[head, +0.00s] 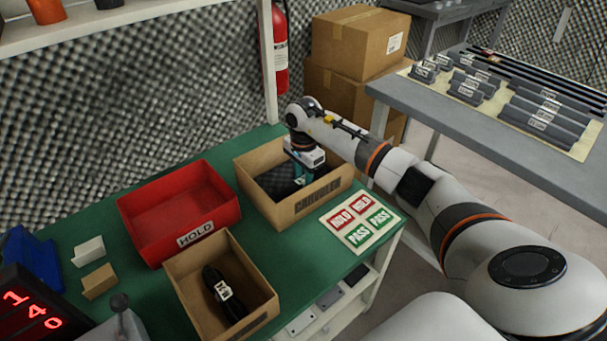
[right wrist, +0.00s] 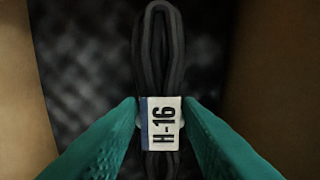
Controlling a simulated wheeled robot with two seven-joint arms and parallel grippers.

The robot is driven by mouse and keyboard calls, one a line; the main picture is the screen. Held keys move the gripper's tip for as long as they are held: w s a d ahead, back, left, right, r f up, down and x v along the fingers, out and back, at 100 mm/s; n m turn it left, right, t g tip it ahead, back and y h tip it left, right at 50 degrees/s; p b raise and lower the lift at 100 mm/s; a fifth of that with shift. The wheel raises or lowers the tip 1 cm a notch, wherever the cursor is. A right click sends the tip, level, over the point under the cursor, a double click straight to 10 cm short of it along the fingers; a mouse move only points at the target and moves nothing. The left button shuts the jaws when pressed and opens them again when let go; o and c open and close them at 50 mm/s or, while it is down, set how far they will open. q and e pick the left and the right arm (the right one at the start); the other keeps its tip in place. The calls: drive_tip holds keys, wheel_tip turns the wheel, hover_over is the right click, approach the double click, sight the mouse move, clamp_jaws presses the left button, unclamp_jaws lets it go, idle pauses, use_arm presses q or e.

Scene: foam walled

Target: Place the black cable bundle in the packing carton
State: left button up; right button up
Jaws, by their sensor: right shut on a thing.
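My right gripper (head: 302,181) reaches down into the cardboard carton (head: 310,205) at the back right of the green table. Its front wall has dark printed lettering that is hard to read. Whether the bundle touches that floor I cannot tell. Another black cable bundle (head: 213,279) with a white tag lies in the front carton (head: 257,280). My left gripper is out of view.
A red HOLD bin (head: 160,195) stands left of the back carton. A HOLD/PASS card (head: 360,222) lies at its right. Small blocks (head: 98,281), a blue object (head: 28,250) and a red-digit display (head: 35,310) are at left. A shelf post (head: 268,70) rises behind.

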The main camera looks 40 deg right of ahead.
sight(303, 178)
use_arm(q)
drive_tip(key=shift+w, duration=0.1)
use_arm(e)
drive_tip(key=o, duration=1.1)
drive_tip(key=shift+c, duration=0.2)
drive_tip(key=shift+r, duration=0.2)
wheel_tip(303, 178, up, 2)
drive_tip(key=shift+w+r+p, duration=0.1)
drive_tip(key=shift+r+p, duration=0.15)
drive_tip(key=shift+p, duration=0.35)
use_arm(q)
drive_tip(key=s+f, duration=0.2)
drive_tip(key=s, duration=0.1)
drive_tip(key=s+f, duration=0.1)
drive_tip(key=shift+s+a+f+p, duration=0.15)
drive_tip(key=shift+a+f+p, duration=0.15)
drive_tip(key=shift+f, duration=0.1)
use_arm(e)
wheel_tip(303, 178, up, 10)
drive_tip(key=shift+r, duration=0.2)
